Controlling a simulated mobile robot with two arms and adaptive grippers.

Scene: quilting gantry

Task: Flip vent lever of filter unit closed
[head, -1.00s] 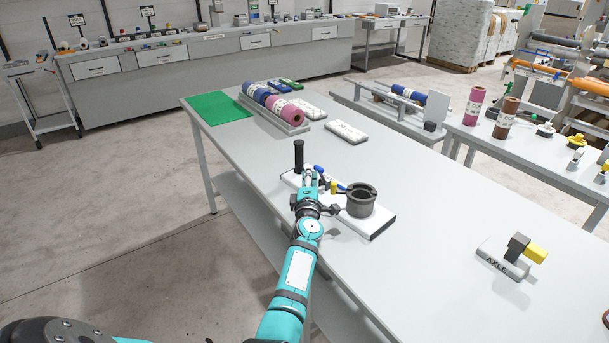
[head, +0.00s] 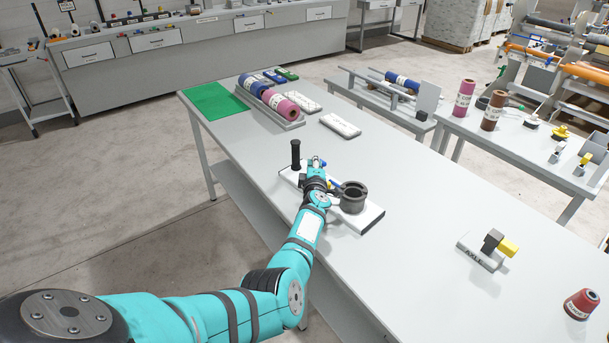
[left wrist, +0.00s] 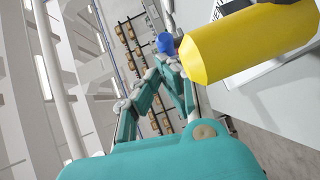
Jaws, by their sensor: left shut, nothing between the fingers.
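The filter unit is a white base plate (head: 366,221) on the near table, with a dark grey cup (head: 353,196) and an upright black post (head: 296,152). Small blue and yellow parts (head: 332,184) sit beside the cup, partly hidden by my arm. I cannot tell which is the vent lever. My left gripper (head: 317,164) is over the plate between post and cup. In the left wrist view its fingers (left wrist: 162,68) are shut and empty. A large yellow handle (left wrist: 248,43) is close on the right, and a blue knob (left wrist: 166,43) shows near the fingertips; contact is unclear.
A green mat (head: 214,103), a tray of fabric rolls (head: 289,122) and white flat boxes (head: 340,126) lie farther back. A grey AXLE block with a yellow end (head: 490,250) and a red cone (head: 582,304) stand right. Table between is clear.

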